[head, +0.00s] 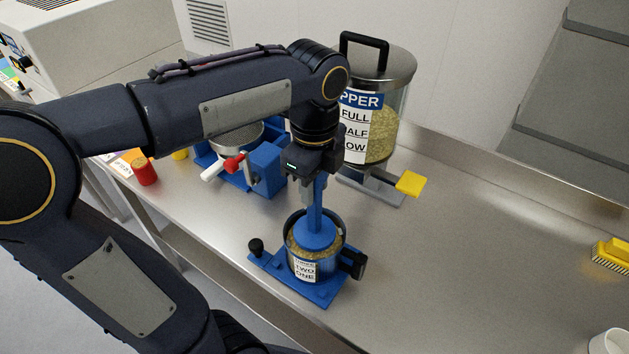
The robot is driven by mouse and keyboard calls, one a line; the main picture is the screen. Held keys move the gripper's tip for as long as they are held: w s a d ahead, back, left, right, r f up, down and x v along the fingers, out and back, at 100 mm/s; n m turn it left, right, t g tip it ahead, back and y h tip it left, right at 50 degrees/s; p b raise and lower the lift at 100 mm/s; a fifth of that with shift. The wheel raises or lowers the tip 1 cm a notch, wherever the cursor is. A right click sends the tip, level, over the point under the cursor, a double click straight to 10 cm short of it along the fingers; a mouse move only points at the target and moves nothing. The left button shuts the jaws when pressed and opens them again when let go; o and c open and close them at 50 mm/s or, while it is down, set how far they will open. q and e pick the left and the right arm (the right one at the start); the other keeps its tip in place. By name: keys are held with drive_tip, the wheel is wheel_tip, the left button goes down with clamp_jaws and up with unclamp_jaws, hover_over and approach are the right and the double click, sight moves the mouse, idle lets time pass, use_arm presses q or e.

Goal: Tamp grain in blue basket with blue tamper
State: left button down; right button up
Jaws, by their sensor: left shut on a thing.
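A clear basket of grain with a blue base (304,268) stands on a blue stand plate (325,289) on the steel bench. Its label reads "TWO" and "ONE". My left gripper (312,177) points down above the basket and is shut on the upright shaft of the blue tamper (316,232). The tamper's round head is inside the basket's rim, over the grain; whether it presses on the grain is hard to tell. My right gripper is not in view.
A hopper of grain (378,135) with a yellow lever (411,183) stands behind. A blue device (266,168) with a metal bowl is back left, near a red container (144,172). A yellow brush (611,256) and white cup (609,342) are far right. The bench's right middle is clear.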

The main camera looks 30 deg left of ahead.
use_arm(q)
drive_tip(key=shift+f, duration=0.35)
drive_tip(key=shift+f, duration=0.1)
drive_tip(key=shift+f+b, duration=1.05)
drive_tip(key=shift+f, duration=0.3)
drive_tip(key=shift+r, duration=0.1)
